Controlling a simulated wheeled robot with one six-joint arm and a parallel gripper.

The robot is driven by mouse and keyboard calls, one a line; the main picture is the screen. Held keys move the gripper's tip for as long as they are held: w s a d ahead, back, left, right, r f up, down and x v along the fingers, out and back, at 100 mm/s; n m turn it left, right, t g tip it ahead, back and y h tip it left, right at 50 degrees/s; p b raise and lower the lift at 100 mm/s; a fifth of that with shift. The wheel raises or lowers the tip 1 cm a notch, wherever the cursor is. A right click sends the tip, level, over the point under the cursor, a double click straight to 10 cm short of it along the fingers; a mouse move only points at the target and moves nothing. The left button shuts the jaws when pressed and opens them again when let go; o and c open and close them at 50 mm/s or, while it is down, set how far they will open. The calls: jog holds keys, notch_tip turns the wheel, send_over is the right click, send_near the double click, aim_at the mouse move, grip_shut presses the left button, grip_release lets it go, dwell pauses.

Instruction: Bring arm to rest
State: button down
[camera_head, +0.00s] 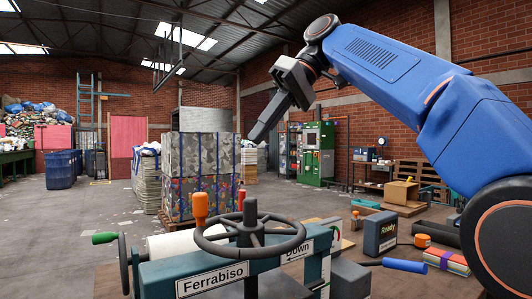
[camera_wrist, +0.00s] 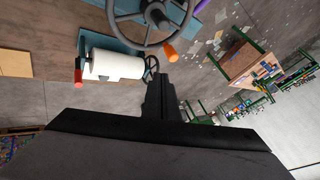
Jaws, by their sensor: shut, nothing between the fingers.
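My blue arm reaches in from the right in the head view, raised above the bench. My gripper (camera_head: 262,128) points down and to the left, with its dark fingers together and nothing between them. It hangs in the air and touches nothing. In the wrist view my gripper (camera_wrist: 160,95) shows as a dark shape at the middle, its fingers close together. Behind it in that view are a grey handwheel (camera_wrist: 150,22) and a white roller (camera_wrist: 117,64).
A machine marked Ferrabiso (camera_head: 212,279) with a handwheel (camera_head: 250,237) stands at the front. A box marked Ready (camera_head: 380,233), a blue cylinder (camera_head: 404,265) and a cardboard box (camera_head: 402,192) lie to the right. Strapped bales (camera_head: 200,168) stand behind. Open floor (camera_head: 75,220) lies left.

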jog(key=s+d+f+m+t+h, duration=0.2)
jog(key=s+d+f+m, duration=0.15)
jog(key=d+f, duration=0.75)
jog(key=s+d+f+m+t+h, duration=0.1)
jog(key=s+d+f+m+t, duration=0.3)
jog(key=d+f, duration=0.65)
jog(key=s+d+f+m+h, duration=0.1)
jog(key=s+d+f, duration=0.3)
jog(key=f, duration=0.6)
jog(key=s+d+f+m+h, duration=0.1)
jog(key=s+d+f, duration=0.3)
jog(key=f, duration=0.6)
jog(key=s+d+f+m+h, duration=0.2)
jog(key=s+d+f, duration=0.1)
jog(key=f, duration=0.6)
jog(key=shift+s+d+f, duration=0.4)
jog(key=shift+s, duration=0.4)
